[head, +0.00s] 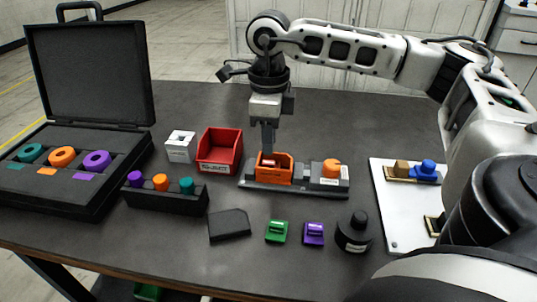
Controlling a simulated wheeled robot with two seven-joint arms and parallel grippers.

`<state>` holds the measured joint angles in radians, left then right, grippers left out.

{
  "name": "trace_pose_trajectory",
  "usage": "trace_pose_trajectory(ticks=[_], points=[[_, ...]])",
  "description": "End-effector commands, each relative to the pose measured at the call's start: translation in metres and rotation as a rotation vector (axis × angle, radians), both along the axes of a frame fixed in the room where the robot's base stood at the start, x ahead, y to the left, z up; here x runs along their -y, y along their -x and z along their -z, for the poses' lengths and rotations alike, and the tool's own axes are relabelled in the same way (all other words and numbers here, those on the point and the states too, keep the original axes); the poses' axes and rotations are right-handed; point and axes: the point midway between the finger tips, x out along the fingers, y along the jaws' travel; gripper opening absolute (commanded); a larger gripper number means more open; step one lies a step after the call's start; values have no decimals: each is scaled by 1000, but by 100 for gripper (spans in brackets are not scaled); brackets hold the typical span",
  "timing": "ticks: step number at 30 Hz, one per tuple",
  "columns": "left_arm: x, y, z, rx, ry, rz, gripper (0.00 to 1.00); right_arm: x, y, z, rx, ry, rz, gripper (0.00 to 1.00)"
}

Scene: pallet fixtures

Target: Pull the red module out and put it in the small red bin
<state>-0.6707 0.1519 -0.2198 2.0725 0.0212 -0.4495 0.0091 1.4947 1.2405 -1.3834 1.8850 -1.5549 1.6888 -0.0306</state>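The red module (269,162) shows only as a small red patch inside the orange holder (275,176) on the grey pallet fixture (300,188). My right gripper (268,150) points straight down over the orange holder, its fingertips at the module's top. The fingers line up in this view, so I cannot tell whether they are shut on the module. The small red bin (220,160) stands just left of the fixture, open at the top, and looks empty. My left gripper is not in view.
An open black case (80,195) with coloured rings lies at the left. A white box (180,146) stands beside the bin, and a black rack (168,200) with coloured knobs is in front. Green (276,232) and purple (313,234) blocks lie in front of the fixture.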

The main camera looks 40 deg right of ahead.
Motion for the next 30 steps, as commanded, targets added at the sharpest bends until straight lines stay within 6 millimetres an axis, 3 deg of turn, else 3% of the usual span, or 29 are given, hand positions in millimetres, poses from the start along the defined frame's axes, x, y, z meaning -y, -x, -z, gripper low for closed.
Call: trace_pose_trajectory(ticks=[6, 10, 21, 22, 24, 26, 27, 28, 30], points=[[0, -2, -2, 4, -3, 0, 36, 0, 0, 35, -2, 0, 0, 20], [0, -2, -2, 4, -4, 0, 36, 0, 0, 47, -1, 1, 0, 20], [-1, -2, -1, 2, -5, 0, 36, 0, 0, 53, 1, 0, 0, 20], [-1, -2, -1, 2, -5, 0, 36, 0, 0, 53, 1, 0, 0, 17], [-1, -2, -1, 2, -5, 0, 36, 0, 0, 53, 1, 0, 0, 0], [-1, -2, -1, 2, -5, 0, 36, 0, 0, 53, 1, 0, 0, 0], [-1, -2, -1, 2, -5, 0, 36, 0, 0, 53, 1, 0, 0, 11], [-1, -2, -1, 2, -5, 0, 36, 0, 0, 53, 1, 0, 0, 3], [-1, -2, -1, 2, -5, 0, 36, 0, 0, 53, 1, 0, 0, 0]])
